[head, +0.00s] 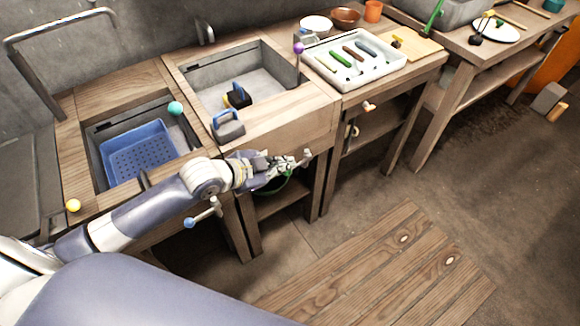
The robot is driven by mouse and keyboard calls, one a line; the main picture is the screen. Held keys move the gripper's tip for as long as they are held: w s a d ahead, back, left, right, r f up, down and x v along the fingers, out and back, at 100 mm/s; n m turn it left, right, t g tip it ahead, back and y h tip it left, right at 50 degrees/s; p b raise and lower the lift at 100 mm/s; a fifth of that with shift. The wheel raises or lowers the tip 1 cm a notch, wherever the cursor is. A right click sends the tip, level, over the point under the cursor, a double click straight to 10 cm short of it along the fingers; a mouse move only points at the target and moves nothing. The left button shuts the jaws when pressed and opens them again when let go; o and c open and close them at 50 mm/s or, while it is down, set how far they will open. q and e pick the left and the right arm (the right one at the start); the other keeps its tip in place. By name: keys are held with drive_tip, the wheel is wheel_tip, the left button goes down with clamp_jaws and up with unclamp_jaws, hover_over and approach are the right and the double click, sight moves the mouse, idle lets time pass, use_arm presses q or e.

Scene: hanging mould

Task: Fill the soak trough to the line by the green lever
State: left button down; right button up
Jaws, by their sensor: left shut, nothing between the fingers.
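A bright green lever (434,16) slants up at the top right, beside a grey trough (455,12) cut off by the top edge of the view. Which basin is the soak trough I cannot tell for sure; no fill line can be made out. My left gripper (303,158) is shut and empty, in front of the bench near the middle of the view, well away from the green lever. My right gripper is not in view.
A left basin holds a blue perforated crate (142,152); a teal-knobbed lever (175,108) stands beside it. A middle basin (205,74) holds a dark block. A white tool tray (355,75) sits right. Open floor lies beyond wooden slats (370,275).

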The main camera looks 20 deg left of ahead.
use_arm(q)
drive_tip(key=w+f, duration=0.5)
drive_tip(key=f, duration=0.2)
drive_tip(key=shift+d, duration=0.3)
